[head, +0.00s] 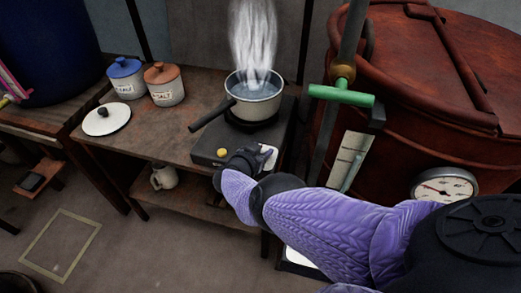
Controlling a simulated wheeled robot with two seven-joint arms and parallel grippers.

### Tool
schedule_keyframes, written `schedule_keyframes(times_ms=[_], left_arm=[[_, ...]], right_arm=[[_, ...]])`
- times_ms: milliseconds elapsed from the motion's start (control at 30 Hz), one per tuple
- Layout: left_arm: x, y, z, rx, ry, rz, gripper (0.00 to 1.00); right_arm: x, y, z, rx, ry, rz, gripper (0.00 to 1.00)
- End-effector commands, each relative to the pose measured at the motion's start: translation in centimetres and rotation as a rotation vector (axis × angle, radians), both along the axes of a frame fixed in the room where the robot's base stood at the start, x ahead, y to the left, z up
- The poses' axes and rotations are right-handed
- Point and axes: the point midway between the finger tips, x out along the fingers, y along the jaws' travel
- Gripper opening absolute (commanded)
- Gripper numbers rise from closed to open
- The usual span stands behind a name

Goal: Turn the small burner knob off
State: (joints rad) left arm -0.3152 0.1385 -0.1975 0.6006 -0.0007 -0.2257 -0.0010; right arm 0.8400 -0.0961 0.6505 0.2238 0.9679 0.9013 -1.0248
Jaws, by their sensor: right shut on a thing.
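The small burner (207,145) is a dark box on the wooden bench. A saucepan of steaming liquid (257,104) stands on its plate, with its dark handle pointing left and forward. A small round yellow part (222,152) shows on the burner, just left of my gripper. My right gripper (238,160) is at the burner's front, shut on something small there. The gripper hides what it holds; the place fits the burner knob, but I cannot see the knob or its setting. My left gripper is out of view.
A blue-lidded jar (126,85), a brown-lidded salt jar (165,92) and a white lid (106,119) sit on the bench left of the burner. A jug (163,177) stands on the lower shelf. A large red-brown vat (430,90) with a gauge (445,188) and green-handled lever (341,95) stands right.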

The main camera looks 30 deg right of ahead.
Motion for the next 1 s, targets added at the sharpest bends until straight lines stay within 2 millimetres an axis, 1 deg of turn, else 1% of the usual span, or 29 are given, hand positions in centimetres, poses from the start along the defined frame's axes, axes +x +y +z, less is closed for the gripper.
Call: schedule_keyframes(times_ms=[33,67,100,200,433,500,567,667,700,800,900,1000], left_arm=[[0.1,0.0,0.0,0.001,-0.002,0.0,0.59],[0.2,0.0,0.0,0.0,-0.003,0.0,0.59],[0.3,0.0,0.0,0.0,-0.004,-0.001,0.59],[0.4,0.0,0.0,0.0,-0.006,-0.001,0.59],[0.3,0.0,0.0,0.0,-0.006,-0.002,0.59],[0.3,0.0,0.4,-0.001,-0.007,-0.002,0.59],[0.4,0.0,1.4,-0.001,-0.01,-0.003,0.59],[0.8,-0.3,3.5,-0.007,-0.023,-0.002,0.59],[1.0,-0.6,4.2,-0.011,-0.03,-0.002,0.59],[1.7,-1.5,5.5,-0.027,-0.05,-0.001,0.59],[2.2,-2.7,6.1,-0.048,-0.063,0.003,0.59],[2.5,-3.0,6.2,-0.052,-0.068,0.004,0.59]], right_arm=[[0.0,0.0,0.0,0.001,-0.002,-0.001,0.56],[0.0,0.0,0.0,0.001,-0.002,-0.001,0.62],[0.0,0.0,0.0,0.001,-0.002,-0.001,0.7],[0.0,0.0,0.0,0.001,-0.001,0.001,0.89],[0.0,0.0,0.0,0.001,-0.001,0.001,0.89],[-0.2,0.4,0.3,0.001,0.0,0.002,0.89],[-0.6,1.2,1.0,0.003,-0.001,0.002,0.89],[-1.7,3.3,2.4,0.002,-0.002,0.003,0.89],[-2.2,4.1,2.9,0.003,-0.002,0.004,0.89],[-3.3,6.1,3.6,0.002,-0.002,0.003,0.89],[-4.0,7.4,3.9,0.003,-0.002,0.002,0.89],[-4.4,8.0,3.9,0.001,-0.002,0.0,0.89]])
